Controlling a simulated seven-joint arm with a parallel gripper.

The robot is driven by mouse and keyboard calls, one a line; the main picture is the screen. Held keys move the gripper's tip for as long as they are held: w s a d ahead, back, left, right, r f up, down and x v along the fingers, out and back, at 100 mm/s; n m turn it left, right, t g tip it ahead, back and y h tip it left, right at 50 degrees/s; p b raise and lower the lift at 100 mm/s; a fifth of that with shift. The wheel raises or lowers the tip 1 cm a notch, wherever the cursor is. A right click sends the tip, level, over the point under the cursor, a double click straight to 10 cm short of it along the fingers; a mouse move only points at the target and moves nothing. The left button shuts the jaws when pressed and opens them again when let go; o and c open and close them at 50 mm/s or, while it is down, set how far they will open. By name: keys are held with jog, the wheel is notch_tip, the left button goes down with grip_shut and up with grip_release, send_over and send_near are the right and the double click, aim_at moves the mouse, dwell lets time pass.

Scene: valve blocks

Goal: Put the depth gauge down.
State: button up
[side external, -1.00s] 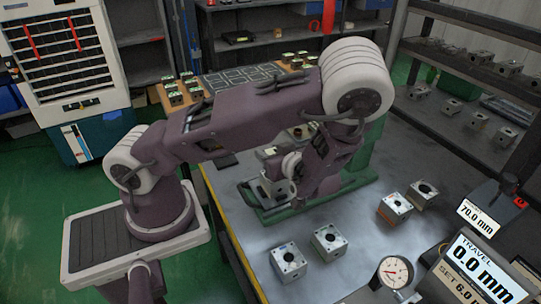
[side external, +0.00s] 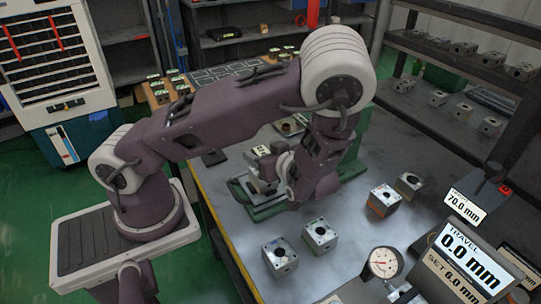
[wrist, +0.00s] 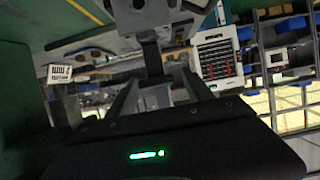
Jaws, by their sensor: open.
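My gripper (wrist: 162,85) is open in the wrist view, its two dark fingers spread. A dark upright piece with a square block (wrist: 150,55) stands in front of the fingers; I cannot tell whether it is the depth gauge or whether it touches them. In the side view my gripper (side external: 262,172) is turned sideways, low over a green fixture (side external: 262,205), and the wrist hides part of it. A round white dial with a red needle (side external: 383,262) is at the table's front right. I cannot tell for sure which thing is the depth gauge.
Metal valve blocks (side external: 280,256) stand in pairs on the grey table (side external: 340,225). A display (side external: 462,262) reads travel 0.0 mm, set 6.0 mm; a smaller sign (side external: 466,206) reads 70.0 mm. A dark shelf (side external: 455,75) with blocks is at the right.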

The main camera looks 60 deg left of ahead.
jog(key=v, duration=0.9)
jog(key=w+d+r+m+t+h, duration=0.1)
jog(key=w+d+m+t+h, duration=0.1)
jog(key=w+d+t+h, duration=0.45)
jog(key=w+d+r+m+t+h, duration=0.2)
jog(key=w+d+r+m+h, duration=0.35)
jog(key=r, duration=0.65)
jog(key=s+d+r+m+h, duration=0.3)
jog(key=s+r+m+h, duration=0.3)
jog(key=s+r, duration=0.3)
jog(key=s+a+f+m+g+y, duration=0.1)
jog(key=s+a+f+m+y, duration=0.1)
jog(key=s+a, duration=0.3)
jog(key=s+a+f+m+g+y, duration=0.2)
jog(key=s+a, duration=0.2)
jog(key=s, duration=0.8)
jog(key=shift+a+f, duration=0.35)
jog(key=shift+a, duration=0.05)
